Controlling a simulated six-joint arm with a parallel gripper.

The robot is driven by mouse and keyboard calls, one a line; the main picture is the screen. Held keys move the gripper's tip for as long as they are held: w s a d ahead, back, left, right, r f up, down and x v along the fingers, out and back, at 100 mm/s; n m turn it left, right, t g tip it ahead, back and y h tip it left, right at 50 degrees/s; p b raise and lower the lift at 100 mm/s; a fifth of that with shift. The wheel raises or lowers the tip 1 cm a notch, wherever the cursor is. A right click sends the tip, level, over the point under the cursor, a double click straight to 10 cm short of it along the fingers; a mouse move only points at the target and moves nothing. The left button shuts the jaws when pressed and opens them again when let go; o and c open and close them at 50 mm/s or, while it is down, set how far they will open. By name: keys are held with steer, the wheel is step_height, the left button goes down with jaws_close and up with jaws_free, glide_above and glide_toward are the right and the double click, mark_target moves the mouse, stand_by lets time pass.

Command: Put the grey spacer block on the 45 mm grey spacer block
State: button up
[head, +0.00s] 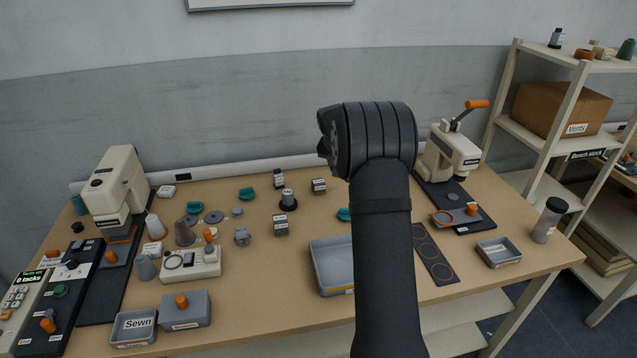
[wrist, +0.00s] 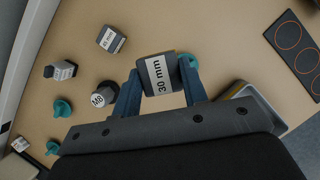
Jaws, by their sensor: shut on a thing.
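My gripper (wrist: 161,80) is shut on a grey spacer block with a white "30 mm" label (wrist: 158,74), one blue finger on each side of it. In the head view my arm hides the held block and the fingers. Another grey block (wrist: 111,39), whose small label seems to read 45 mm, stands on the table up and left of the held one in the wrist view. It appears to be the block (head: 318,186) just left of my wrist in the head view. I cannot tell how high the held block is above the table.
An M8-marked cylinder on a dark base (wrist: 105,94), a dark labelled piece (wrist: 61,70) and teal pieces (wrist: 62,107) stand nearby. Another labelled block (head: 280,225) is nearer. A grey tray (head: 318,272) and a mat with orange rings (head: 435,252) flank my arm.

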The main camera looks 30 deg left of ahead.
steer(key=w+n, duration=0.2)
steer(key=w, duration=0.4)
steer(key=y, duration=0.1)
glide_above(319, 180)
steer(key=s, duration=0.1)
steer(key=shift+n, duration=0.3)
steer(key=f, duration=0.6)
steer(key=shift+s+d, duration=0.15)
steer(key=shift+d, duration=0.25)
steer(key=shift+a, duration=0.1)
steer(key=shift+f, duration=2)
steer(key=shift+f+g, duration=0.15)
steer(key=shift+g, duration=0.15)
steer(key=o, duration=1)
steer(key=shift+c, duration=0.2)
